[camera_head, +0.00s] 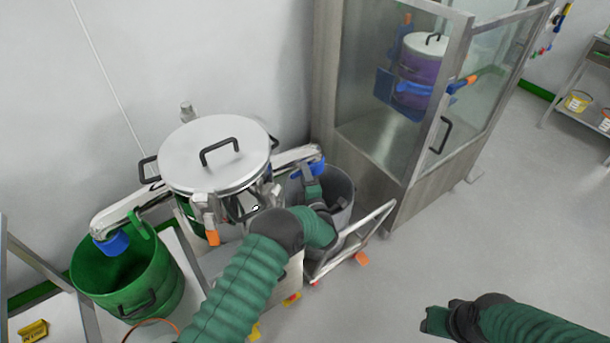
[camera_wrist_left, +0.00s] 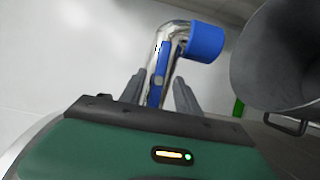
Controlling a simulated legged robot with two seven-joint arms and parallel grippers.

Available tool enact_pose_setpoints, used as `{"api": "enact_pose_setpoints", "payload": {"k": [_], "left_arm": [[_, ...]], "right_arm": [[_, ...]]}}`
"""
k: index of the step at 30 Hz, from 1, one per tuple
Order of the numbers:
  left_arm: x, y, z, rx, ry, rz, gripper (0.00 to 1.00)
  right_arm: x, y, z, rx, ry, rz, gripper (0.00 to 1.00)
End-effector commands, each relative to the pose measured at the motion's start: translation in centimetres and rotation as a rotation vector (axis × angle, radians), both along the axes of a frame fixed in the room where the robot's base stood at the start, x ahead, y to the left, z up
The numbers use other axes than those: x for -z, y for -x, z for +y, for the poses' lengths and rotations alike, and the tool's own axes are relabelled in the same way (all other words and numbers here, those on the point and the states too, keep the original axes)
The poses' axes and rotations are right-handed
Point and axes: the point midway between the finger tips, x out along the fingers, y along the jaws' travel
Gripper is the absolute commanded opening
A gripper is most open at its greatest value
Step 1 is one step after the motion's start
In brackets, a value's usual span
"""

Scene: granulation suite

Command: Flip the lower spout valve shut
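A steel spout (camera_head: 297,155) with a blue end (camera_head: 318,165) leaves the lidded vessel on its right side, above a grey bin. The wrist view shows this spout (camera_wrist_left: 165,45) curving to its blue end (camera_wrist_left: 206,41), with a slim blue valve lever (camera_wrist_left: 161,72) lying along the pipe. My left gripper (camera_head: 311,180) is at this spout. In the wrist view its two fingers (camera_wrist_left: 158,90) stand apart on either side of the lever, and I cannot tell if they touch it. My right gripper (camera_head: 438,318) hangs over clear floor; its fingers are too small to judge.
The vessel's steel lid (camera_head: 215,150) has a black handle. A second spout (camera_head: 130,205), with a green lever (camera_head: 141,223), hangs over a green bucket (camera_head: 130,285). The grey bin (camera_head: 342,195) sits on a trolley (camera_head: 355,240).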

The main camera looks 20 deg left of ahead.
Motion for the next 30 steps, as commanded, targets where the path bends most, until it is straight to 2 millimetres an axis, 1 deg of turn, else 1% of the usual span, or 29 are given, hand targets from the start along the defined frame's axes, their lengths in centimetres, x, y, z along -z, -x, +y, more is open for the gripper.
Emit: {"api": "enact_pose_setpoints", "payload": {"k": [5, 12, 14, 24, 30], "left_arm": [[-0.02, 0.02, -0.04, 0.000, 0.000, 0.000, 0.39], [0.01, 0.04, -0.05, 0.000, 0.000, 0.001, 0.07], [0.03, 0.04, -0.05, 0.000, 0.000, 0.001, 0.00], [0.09, 0.07, 0.04, -0.001, -0.004, 0.008, 0.00], [0.04, 0.09, 0.09, -0.002, -0.036, 0.052, 0.00]], "right_arm": [[-0.02, -0.01, -0.01, 0.000, 0.000, 0.000, 0.40], [-0.02, 0.00, -0.01, 0.000, 0.000, 0.000, 0.40], [-0.02, 0.00, -0.01, 0.000, 0.000, 0.000, 0.40], [-0.04, 0.00, -0.01, 0.000, 0.000, 0.000, 0.40], [-0.24, -0.01, -0.01, 0.000, 0.000, 0.000, 0.40]]}}
